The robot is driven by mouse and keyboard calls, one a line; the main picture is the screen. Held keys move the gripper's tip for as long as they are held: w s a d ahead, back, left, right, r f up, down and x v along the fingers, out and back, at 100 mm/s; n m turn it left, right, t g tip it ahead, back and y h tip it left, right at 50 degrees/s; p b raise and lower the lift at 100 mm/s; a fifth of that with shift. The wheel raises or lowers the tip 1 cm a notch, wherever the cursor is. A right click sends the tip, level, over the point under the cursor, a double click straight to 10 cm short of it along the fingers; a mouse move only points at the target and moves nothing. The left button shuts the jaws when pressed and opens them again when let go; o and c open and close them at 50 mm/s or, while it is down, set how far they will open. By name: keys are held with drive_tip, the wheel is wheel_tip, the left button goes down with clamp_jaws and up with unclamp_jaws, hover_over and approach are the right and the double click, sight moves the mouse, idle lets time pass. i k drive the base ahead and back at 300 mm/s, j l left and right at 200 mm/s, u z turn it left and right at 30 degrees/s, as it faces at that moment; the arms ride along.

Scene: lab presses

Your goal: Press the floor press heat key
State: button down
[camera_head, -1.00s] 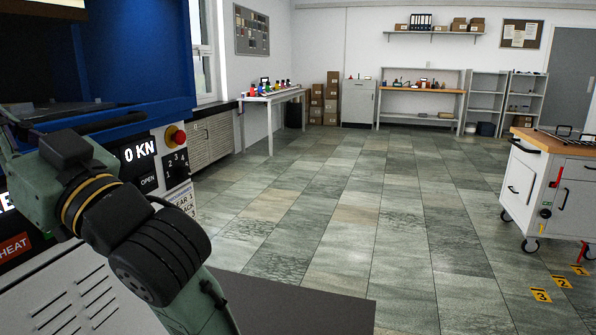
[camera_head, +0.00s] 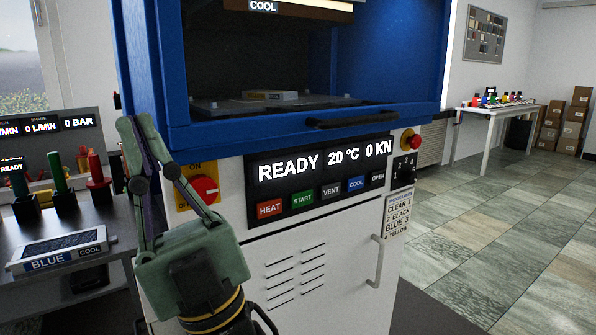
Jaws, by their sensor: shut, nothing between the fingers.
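The floor press (camera_head: 160,60) is a blue and white machine filling the middle of the head view. Its panel display (camera_head: 320,165) reads READY, 20 °C and 0 KN. The red heat key (camera_head: 269,209) is at the left end of the key row below the display, marked HEAT. My gripper (camera_head: 138,124) is shut and empty, pointing upward at the left in front of the press. It appears to the left of the heat key and apart from it in the picture; the depth between them is hard to judge. The heat key is fully visible.
Beside the heat key are the START (camera_head: 303,200), VENT, COOL and OPEN keys. A red rotary switch (camera_head: 205,190) is partly behind my gripper. A press handle (camera_head: 352,120) juts out above the display. A left bench holds a BLUE COOL box (camera_head: 60,252). Floor is free at right.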

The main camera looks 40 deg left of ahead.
sight(267, 207)
drive_tip(key=u, duration=0.9)
